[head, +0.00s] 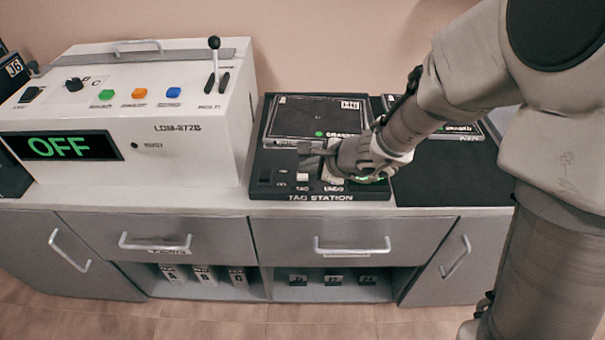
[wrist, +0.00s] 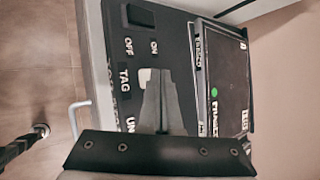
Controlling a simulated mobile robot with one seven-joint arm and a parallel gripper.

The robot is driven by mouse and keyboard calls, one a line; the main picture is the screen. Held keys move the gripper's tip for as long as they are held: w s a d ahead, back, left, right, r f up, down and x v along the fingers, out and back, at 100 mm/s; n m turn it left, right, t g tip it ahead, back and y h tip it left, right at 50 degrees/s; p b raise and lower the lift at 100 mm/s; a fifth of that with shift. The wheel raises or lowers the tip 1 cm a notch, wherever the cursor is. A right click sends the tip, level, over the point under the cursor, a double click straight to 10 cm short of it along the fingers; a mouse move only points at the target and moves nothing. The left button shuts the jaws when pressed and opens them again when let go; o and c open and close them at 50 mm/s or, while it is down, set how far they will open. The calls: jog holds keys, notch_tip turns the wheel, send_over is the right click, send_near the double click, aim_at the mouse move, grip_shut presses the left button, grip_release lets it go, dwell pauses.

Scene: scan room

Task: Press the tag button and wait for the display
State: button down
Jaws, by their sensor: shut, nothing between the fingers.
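The tag station (head: 262,178) is a black panel on the counter, marked TAG STATION along its front edge. Its white tag button (head: 302,177) shows at the front left of the panel. In the wrist view the tag button (wrist: 145,77) sits beside the TAG lettering and is partly covered by my fingers. My gripper (head: 308,152) is shut and empty over the panel, its fingertips (wrist: 158,72) right at the button. I cannot tell whether they touch it. A green-lit strip (head: 372,179) on the panel is partly hidden by my gripper.
A white machine (head: 200,150) on the left has a display (head: 62,146) reading OFF, coloured buttons and a lever (head: 214,55). A black rocker switch (wrist: 139,17) marked ON and OFF is on the tag station.

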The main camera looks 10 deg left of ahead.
aim_at(307, 177)
jog(key=shift+f+b, duration=0.45)
jog(key=shift+b, duration=0.05)
dwell(0.3)
dwell(0.4)
jog(key=shift+r+p, duration=0.7)
jog(key=shift+r, duration=0.3)
notch_tip(307, 177, up, 5)
jog(key=p, duration=0.4)
dwell(0.5)
